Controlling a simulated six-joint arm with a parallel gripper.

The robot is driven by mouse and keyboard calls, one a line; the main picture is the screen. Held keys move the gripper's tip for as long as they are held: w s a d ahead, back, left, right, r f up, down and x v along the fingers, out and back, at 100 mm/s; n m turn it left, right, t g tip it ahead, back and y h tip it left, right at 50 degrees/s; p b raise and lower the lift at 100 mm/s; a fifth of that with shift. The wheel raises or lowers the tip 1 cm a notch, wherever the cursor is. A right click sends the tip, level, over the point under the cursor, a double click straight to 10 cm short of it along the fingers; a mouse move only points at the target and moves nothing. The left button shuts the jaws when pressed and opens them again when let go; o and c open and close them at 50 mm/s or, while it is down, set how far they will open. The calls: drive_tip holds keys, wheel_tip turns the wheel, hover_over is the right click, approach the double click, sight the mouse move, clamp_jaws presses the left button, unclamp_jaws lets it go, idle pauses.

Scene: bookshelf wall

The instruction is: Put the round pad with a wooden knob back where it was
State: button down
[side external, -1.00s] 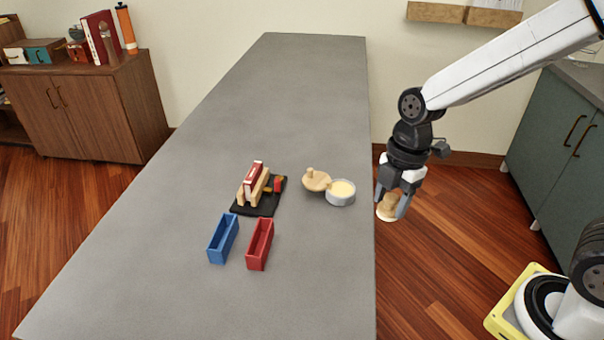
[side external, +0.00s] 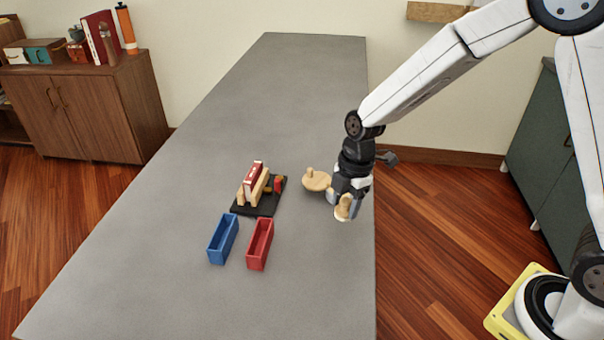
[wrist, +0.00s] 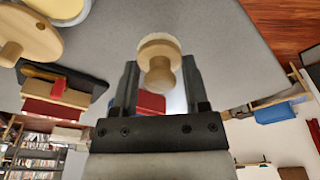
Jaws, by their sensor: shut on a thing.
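The round pad with a wooden knob (side external: 343,211) is held by my gripper (side external: 346,199), which is shut on its knob above the table's right side. In the wrist view the pad (wrist: 159,44) sits between the two fingers of my gripper (wrist: 158,78). A round wooden lid with a knob (side external: 317,181) lies on the table just left of my gripper; part of it shows in the wrist view (wrist: 35,38). The tin with the pale yellow filling is hidden behind my gripper in the side view, and its edge shows at the wrist view's top left (wrist: 58,8).
A black stand (side external: 267,207) holding wooden blocks and a red piece is left of the lid. A blue open box (side external: 223,240) and a red open box (side external: 260,244) stand in front of it. The grey table (side external: 160,270) is otherwise clear.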

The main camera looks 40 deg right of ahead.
sight(341, 215)
drive_tip(key=shift+w+f, duration=0.25)
drive_tip(key=shift+f, duration=0.1)
drive_tip(key=shift+w+f, duration=0.25)
drive_tip(key=shift+f, duration=1.55)
drive_tip(key=shift+f, duration=0.15)
drive_tip(key=shift+c, duration=0.5)
unclamp_jaws()
wheel_tip(341, 215, up, 12)
drive_tip(key=d, duration=0.1)
drive_tip(key=shift+d, duration=0.35)
